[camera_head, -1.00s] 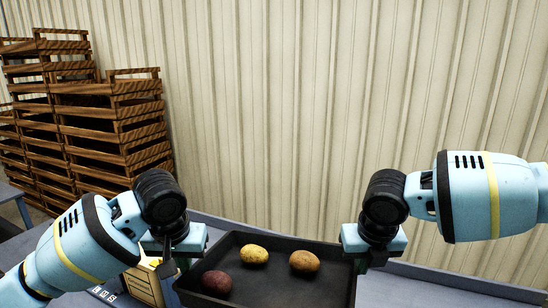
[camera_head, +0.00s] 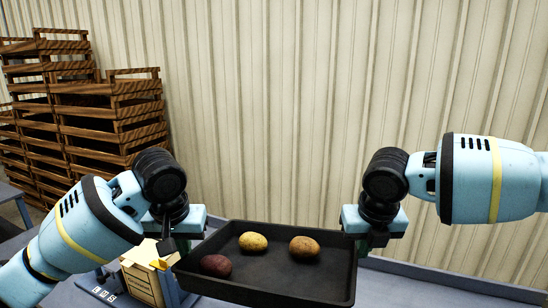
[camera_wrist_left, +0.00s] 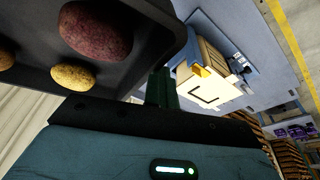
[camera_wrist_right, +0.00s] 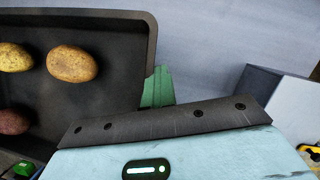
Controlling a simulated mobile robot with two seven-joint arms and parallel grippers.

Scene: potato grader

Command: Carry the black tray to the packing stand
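I cannot identify the packing stand.
A grey-blue surface (camera_head: 410,285) runs behind and under the tray. Stacked wooden crates (camera_head: 85,110) stand at the back left. A corrugated wall (camera_head: 290,110) closes off the back.

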